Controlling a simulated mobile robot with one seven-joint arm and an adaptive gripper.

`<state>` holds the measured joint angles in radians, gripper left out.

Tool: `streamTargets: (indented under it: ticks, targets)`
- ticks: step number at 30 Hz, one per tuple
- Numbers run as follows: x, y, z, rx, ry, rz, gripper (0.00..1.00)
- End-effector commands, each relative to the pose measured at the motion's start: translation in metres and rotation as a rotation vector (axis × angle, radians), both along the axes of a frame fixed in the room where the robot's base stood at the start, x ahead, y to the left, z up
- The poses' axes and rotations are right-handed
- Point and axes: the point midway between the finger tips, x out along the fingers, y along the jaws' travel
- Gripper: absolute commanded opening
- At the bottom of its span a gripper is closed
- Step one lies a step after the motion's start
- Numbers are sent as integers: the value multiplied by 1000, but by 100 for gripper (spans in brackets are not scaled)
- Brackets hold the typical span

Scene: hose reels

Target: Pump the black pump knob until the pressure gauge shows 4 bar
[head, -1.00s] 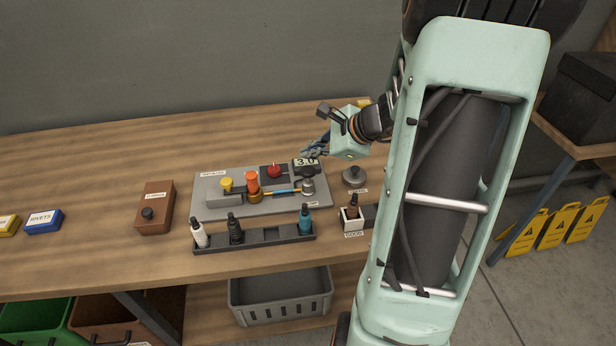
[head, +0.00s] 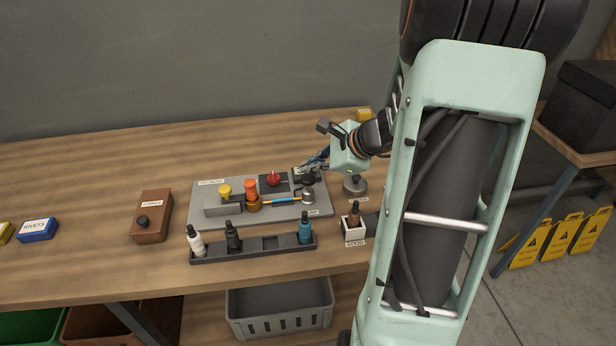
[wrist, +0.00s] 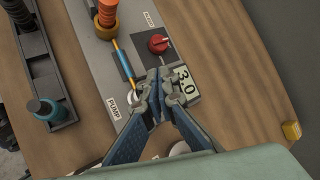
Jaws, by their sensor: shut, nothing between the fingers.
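The black pump knob (head: 308,178) stands on its grey base at the right end of the grey panel (head: 285,215). In the wrist view the PUMP label (wrist: 115,106) shows, but my fingers hide the knob. The pressure gauge display (wrist: 186,84) reads 3.0 in the wrist view; in the head view my gripper mostly covers it. My gripper (head: 306,168) is shut and empty, low over the gauge and just behind the knob in the head view. Its fingertips (wrist: 158,88) meet beside the display in the wrist view. I cannot tell whether they touch anything.
A red knob (head: 273,179), an orange knob (head: 251,188) and a yellow knob (head: 224,190) are on the panel. A bottle rack (head: 268,247) stands in front. A loose grey knobbed disc (head: 354,186) is to the right.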

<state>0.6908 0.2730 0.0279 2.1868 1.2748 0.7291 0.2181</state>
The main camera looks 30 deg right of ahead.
Motion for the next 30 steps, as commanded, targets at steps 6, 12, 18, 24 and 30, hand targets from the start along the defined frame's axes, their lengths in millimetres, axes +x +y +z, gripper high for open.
streamTargets:
  ticks: [6,12,18,24,30]
  targets:
    - [0,0,0,0,0,0,0]
    - [0,0,0,0,0,0,0]
    - [0,0,0,0,0,0,0]
    - [0,0,-5,0,0,0,0]
    - [0,0,-9,0,0,0,0]
